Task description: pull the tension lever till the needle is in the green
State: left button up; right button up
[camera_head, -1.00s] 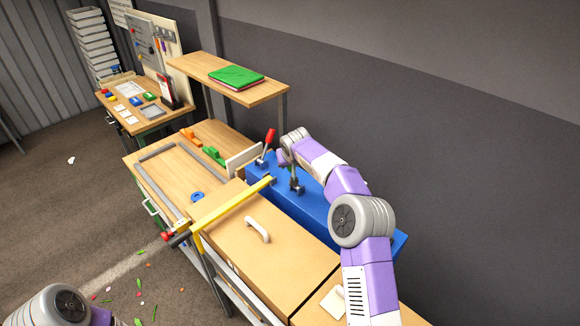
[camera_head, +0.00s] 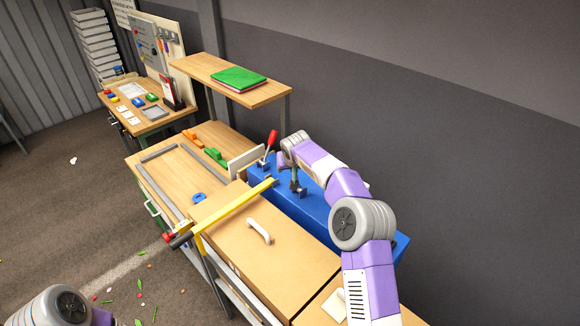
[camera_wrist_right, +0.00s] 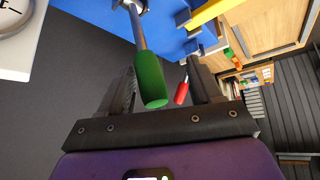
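A lever with a red handle (camera_head: 272,137) stands on the blue machine (camera_head: 318,217); its red handle also shows in the right wrist view (camera_wrist_right: 181,93), farther off. A lever with a green handle (camera_wrist_right: 150,82) stands nearer. My right gripper (camera_wrist_right: 163,88) is open, with the green handle between its fingers and a gap on both sides. In the head view my right gripper (camera_head: 297,181) is over the blue machine and largely covers that lever. A round white dial (camera_wrist_right: 12,14) is cut off at the wrist view's corner; its needle and green zone cannot be made out. My left gripper is out of view.
A yellow arm (camera_head: 232,207) extends across the wooden top, beside a board with a white handle (camera_head: 259,230). A shelf with a green folder (camera_head: 238,77) stands behind. Orange and green tools lie on the bench. A dark wall is close on the right.

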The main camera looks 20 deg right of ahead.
jog(key=shift+a+r, duration=0.1)
jog(key=shift+a, duration=0.05)
jog(key=b+v, duration=0.1)
jog(key=v, duration=0.6)
jog(key=shift+s, duration=0.2)
